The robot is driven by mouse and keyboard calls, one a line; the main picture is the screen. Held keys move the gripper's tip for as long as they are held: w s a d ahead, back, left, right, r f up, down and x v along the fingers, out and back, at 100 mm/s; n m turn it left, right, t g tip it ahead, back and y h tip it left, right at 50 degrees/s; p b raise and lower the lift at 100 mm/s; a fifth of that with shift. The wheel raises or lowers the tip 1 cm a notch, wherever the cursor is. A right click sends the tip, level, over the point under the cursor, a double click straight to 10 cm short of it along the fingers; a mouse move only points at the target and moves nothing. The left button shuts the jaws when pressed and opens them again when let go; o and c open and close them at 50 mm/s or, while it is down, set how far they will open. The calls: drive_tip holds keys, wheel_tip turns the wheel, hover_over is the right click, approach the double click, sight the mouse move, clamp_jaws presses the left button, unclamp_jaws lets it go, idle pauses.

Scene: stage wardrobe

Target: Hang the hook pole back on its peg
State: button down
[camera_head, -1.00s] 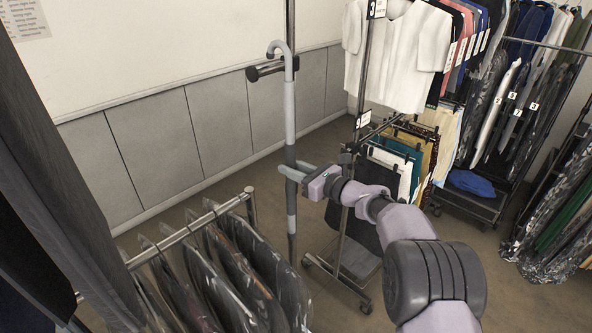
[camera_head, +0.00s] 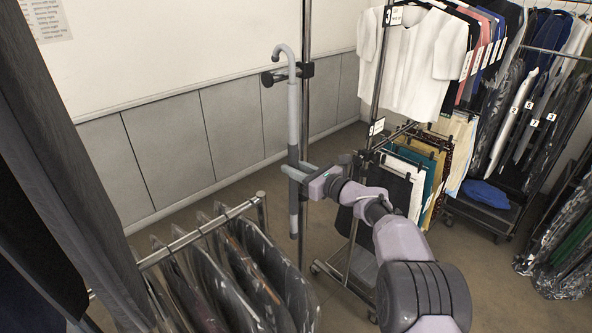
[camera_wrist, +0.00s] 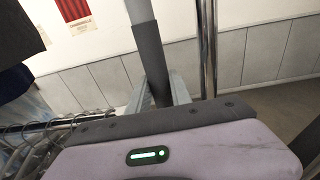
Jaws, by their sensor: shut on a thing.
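The hook pole (camera_head: 292,110) is a long grey rod with a curved hook at its top and a dark sleeve lower down. It hangs roughly upright, its hook opening to the left. My gripper (camera_head: 294,172) is shut on the pole at the sleeve. In the wrist view, the fingers (camera_wrist: 158,92) close around the pole (camera_wrist: 151,55). The dark peg (camera_head: 268,79) sticks out from a clamp on a vertical metal post. The hook tip appears above the peg's end, and the pole crosses the peg in view. I cannot tell whether they touch.
The metal post (camera_head: 306,120) stands just right of the pole. A rail of dark garments (camera_head: 225,265) is close at the lower left. A rack with white shirts (camera_head: 425,60) stands to the right. A grey curtain (camera_head: 60,150) hangs at left.

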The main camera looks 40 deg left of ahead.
drive_tip(key=shift+f, duration=0.15)
drive_tip(key=shift+f+b, duration=1.75)
drive_tip(key=shift+f, duration=0.2)
drive_tip(key=c, duration=1.1)
unclamp_jaws()
